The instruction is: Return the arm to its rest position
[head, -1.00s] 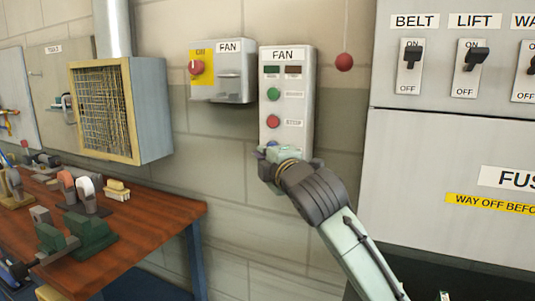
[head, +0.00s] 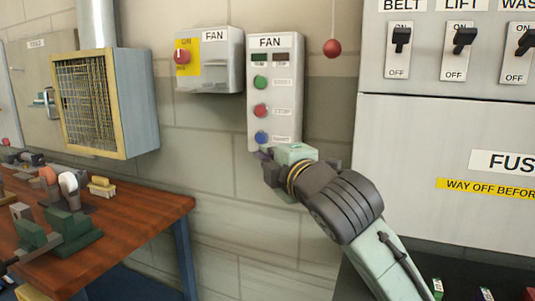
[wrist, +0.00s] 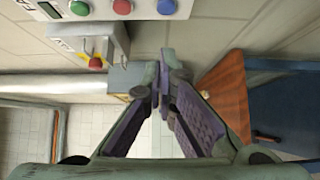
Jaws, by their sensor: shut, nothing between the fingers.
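My gripper (head: 264,156) is in front of the wall, at the lower end of the grey FAN button panel (head: 274,118). In the wrist view my gripper (wrist: 164,78) has its purple-padded fingers together at the tips, with nothing between them. My arm comes up from the lower right in the head view. The panel's green, red and blue buttons all show in the head view. They also show along the top of the wrist view, apart from the fingers.
A FAN switch box (head: 208,60) with a red knob is left of the panel. A wooden workbench (head: 150,212) with tools stands at lower left. A yellow-framed mesh box (head: 140,103) is above it. A grey switch cabinet (head: 430,130) is at right. A red ball (head: 332,48) is near the panel.

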